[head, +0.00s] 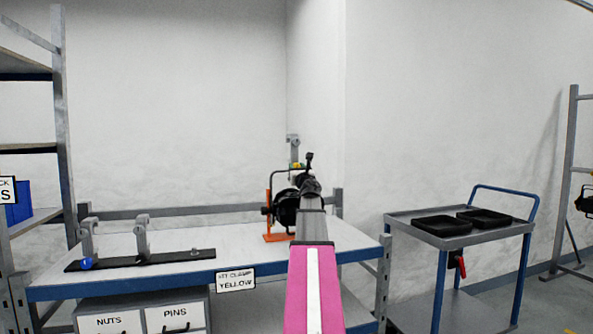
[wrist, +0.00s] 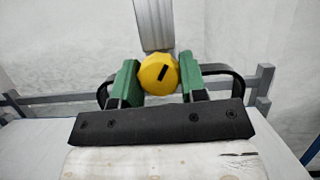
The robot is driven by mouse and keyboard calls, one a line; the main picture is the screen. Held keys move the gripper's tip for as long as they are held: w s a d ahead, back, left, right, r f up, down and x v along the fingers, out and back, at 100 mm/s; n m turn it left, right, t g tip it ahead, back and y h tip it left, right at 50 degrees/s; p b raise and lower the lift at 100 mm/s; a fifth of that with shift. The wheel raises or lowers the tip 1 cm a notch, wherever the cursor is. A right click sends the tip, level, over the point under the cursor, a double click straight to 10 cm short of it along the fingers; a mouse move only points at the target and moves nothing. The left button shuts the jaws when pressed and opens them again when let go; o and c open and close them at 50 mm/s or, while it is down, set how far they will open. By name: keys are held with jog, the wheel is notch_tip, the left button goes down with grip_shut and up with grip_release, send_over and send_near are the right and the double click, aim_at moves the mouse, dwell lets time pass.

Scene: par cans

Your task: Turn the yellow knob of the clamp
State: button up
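The yellow knob (wrist: 157,73) is round with a short black mark that sits tilted. It is at the lower end of a grey metal bar, the clamp (wrist: 153,24), in the wrist view. My gripper (wrist: 159,76) has its green fingertips on the left and right sides of the knob, and both appear to touch it. In the head view the clamp (head: 293,146) rises behind the workbench, and a bit of yellow knob (head: 295,165) shows beside my gripper (head: 299,167). My arm hides part of this area.
The workbench (head: 240,240) carries a black strip (head: 150,260) with grey clamp brackets at left and an orange stand (head: 268,215) close to my arm. A label reading "YELLOW" (head: 236,280) hangs on its front edge. A trolley (head: 400,222) with black trays stands at right.

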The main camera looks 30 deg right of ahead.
jog(key=m+h, duration=0.1)
jog(key=m, duration=0.2)
jog(key=m+g+h, duration=0.1)
jog(key=m+h, duration=0.1)
jog(key=m, duration=0.2)
jog(key=o, duration=0.9)
jog(key=shift+o, duration=0.2)
jog(key=shift+s+a, duration=0.1)
jog(key=v, duration=1)
jog(key=shift+s+a, duration=0.25)
